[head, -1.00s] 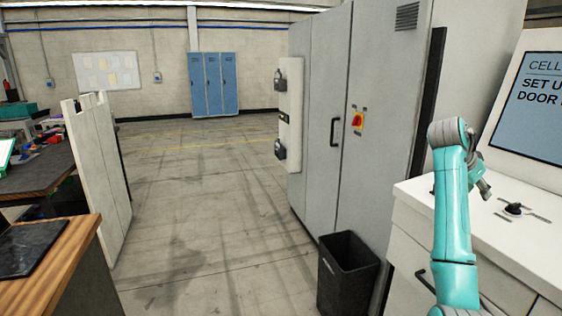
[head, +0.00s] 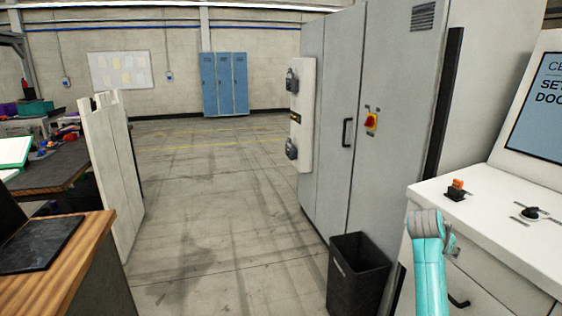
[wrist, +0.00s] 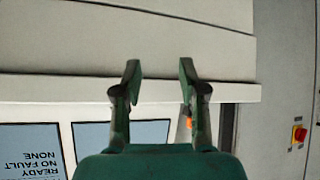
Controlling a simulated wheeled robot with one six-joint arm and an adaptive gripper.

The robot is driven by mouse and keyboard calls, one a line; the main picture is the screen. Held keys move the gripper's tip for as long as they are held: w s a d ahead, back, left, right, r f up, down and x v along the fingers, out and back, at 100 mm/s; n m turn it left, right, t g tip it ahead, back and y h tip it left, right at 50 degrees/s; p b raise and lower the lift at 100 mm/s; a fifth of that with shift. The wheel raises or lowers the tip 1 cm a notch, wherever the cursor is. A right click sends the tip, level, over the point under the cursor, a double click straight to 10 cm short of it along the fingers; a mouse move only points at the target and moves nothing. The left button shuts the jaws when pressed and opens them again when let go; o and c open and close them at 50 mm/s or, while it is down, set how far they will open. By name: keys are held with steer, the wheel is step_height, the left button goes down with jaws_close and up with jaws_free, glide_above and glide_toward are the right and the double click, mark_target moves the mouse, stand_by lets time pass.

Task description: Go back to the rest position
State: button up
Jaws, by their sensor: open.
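My gripper (wrist: 159,78) is open and empty in the wrist view, its two dark green fingers apart with a pale panel surface beyond them. In the head view my teal arm shows at the lower right, in front of the white console (head: 480,245). The gripper itself is not clearly visible there. An orange-topped switch (head: 456,187) and a black knob (head: 530,213) sit on the console top, apart from my arm. The console screen (head: 542,110) stands behind them, and screen panels show upside down in the wrist view (wrist: 30,150).
A tall grey cabinet (head: 395,100) with a red-and-yellow switch (head: 371,122) stands left of the console. A black bin (head: 357,275) is on the floor at its foot. A wooden-topped bench (head: 85,255) and white panels (head: 112,170) are at left. The middle floor is clear.

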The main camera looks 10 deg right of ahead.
steer(key=s+a+f+n+t+y, duration=0.1)
steer(key=s+a+f+n+t, duration=0.3)
steer(key=a+f, duration=0.65)
steer(key=s+a+f+n+t+y, duration=0.15)
steer(key=s+a+f, duration=0.55)
steer(key=f, duration=0.7)
steer(key=s+a+f+n+t+y, duration=0.1)
steer(key=s+a+f+n+y, duration=0.2)
steer(key=s+a, duration=0.55)
steer(key=s+a+n+t+y, duration=0.1)
steer(key=s+a, duration=0.5)
steer(key=s, duration=0.3)
steer(key=s+a+n+t+y, duration=0.1)
steer(key=s+a+n+t, duration=0.1)
steer(key=s+a, duration=0.5)
steer(key=s+a+r+n+t+y, duration=0.1)
steer(key=s+a+r, duration=0.1)
steer(key=s+r, duration=1.2)
steer(key=s, duration=0.3)
steer(key=shift+s+a+r+t+y, duration=0.15)
steer(key=shift+a+r+t+y, duration=0.05)
steer(key=shift+r+t+y, duration=0.15)
